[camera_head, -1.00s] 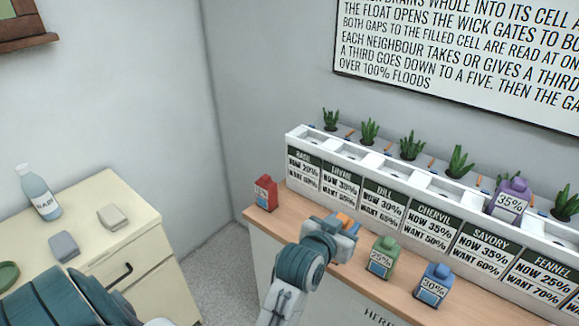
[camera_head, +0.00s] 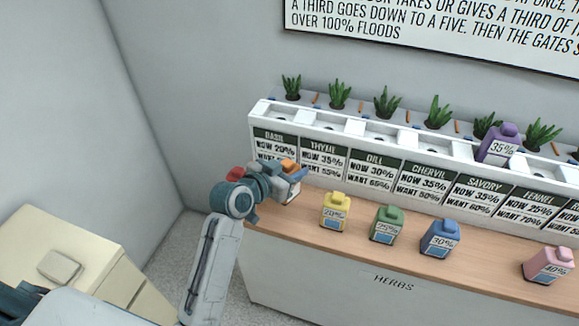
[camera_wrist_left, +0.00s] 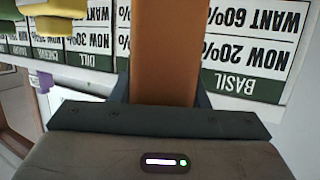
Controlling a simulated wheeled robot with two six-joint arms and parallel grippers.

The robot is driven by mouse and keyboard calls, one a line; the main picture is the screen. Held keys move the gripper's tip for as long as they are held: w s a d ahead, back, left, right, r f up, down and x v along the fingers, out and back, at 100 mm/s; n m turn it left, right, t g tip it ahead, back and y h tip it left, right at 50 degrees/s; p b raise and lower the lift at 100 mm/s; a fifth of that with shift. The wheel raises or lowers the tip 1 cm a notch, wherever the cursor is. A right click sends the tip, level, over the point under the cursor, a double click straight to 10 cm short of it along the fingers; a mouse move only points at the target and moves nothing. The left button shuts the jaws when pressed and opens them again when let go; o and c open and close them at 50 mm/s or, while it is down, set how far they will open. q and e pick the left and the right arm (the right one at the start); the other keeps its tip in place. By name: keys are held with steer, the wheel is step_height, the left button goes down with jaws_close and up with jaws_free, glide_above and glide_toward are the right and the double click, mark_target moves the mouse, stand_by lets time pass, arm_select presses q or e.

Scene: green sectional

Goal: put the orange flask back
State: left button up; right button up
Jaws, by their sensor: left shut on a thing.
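My left gripper (camera_head: 292,178) is shut on the orange flask (camera_head: 289,165), above the wooden counter in front of the BASIL and THYME labels. Only a small part of the flask shows in the head view. In the left wrist view the orange flask (camera_wrist_left: 168,50) stands out between the fingers, with the upside-down BASIL label (camera_wrist_left: 238,85) behind it. The white planter rack (camera_head: 345,130) has a row of square openings along its top. My right gripper is not in view.
On the counter (camera_head: 330,245) stand a yellow flask (camera_head: 336,212), a green flask (camera_head: 387,224), a blue flask (camera_head: 440,239) and a pink flask (camera_head: 549,266). A red flask (camera_head: 236,174) is partly hidden behind my left arm. A purple flask (camera_head: 498,145) sits in the rack above SAVORY.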

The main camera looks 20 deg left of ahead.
arm_select(q)
steer(key=f+b, duration=0.1)
steer(key=f, duration=0.1)
steer(key=f+b, duration=0.1)
steer(key=shift+a+f+b, duration=0.25)
steer(key=shift+b, duration=0.1)
step_height(320, 180, down, 2)
steer(key=shift+d+f+b, duration=0.1)
steer(key=shift+f+b, duration=0.05)
steer(key=shift+b, duration=1.05)
steer(key=shift+f, duration=0.2)
steer(key=shift+f, duration=0.2)
steer(key=shift+f+b, duration=0.3)
steer(key=shift+b, duration=0.15)
